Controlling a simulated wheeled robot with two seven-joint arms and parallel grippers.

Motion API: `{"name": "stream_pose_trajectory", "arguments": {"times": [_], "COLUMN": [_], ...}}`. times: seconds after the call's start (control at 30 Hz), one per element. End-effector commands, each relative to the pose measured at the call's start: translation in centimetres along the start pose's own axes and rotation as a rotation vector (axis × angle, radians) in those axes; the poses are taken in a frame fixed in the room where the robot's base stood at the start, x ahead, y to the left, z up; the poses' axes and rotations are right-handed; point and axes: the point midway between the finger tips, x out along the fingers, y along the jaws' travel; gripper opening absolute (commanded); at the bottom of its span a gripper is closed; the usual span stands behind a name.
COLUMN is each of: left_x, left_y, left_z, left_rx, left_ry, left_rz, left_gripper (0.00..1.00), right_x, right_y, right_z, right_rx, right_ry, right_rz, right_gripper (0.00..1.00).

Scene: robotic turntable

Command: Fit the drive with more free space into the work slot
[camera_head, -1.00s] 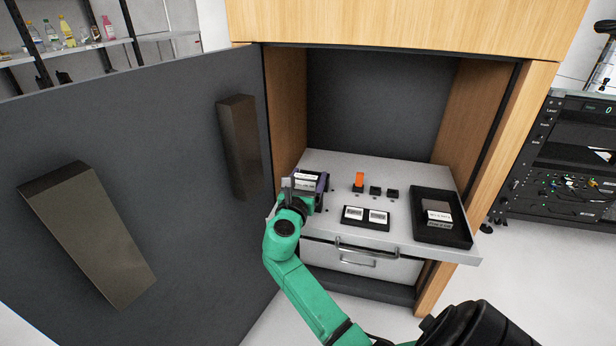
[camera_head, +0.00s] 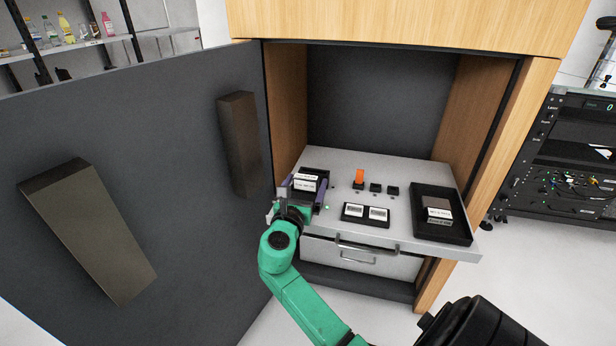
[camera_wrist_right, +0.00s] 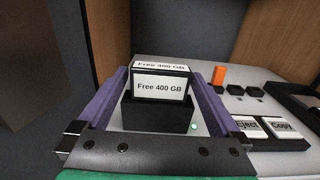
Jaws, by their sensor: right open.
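A black drive (camera_wrist_right: 160,88) with white labels reading "Free 400 GB" stands in a black slot (camera_wrist_right: 158,117) in the right wrist view. In the head view this drive (camera_head: 306,182) is at the left of the grey shelf. My right gripper (camera_head: 304,192), with purple fingers, is open around the drive, one finger on each side, with gaps showing in the wrist view. A small green light (camera_wrist_right: 194,127) glows beside the slot. A dark item with a white label (camera_head: 438,213) lies in the black tray at the right; its text is too small to read. My left gripper is not in view.
Pads labelled Eject (camera_wrist_right: 245,126) and Copy (camera_wrist_right: 284,127) sit right of the slot. An orange switch (camera_head: 359,176) and two small black blocks (camera_head: 381,189) stand behind them. The black tray (camera_head: 461,236) is at the shelf's right. The open cabinet door (camera_head: 190,170) stands close at left.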

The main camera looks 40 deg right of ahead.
Motion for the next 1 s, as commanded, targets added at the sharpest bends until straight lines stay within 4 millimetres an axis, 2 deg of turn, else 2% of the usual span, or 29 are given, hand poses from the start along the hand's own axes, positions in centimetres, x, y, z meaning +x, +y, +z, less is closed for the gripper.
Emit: {"name": "stream_pose_trajectory", "arguments": {"times": [0.33, 0.5, 1.0], "left_x": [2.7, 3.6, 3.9], "left_y": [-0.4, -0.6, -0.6], "left_z": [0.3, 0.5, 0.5], "left_rx": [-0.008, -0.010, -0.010], "left_ry": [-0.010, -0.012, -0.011], "left_rz": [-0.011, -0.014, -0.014], "left_gripper": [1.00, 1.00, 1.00], "right_x": [-8.2, -11.0, -11.5], "right_y": [0.0, 0.0, 0.0], "right_z": [0.1, 0.1, 0.0], "right_rx": [0.000, 0.000, 0.001], "right_ry": [0.003, 0.001, -0.001], "right_rz": [0.002, 0.001, 0.000], "right_gripper": [1.00, 1.00, 1.00]}}
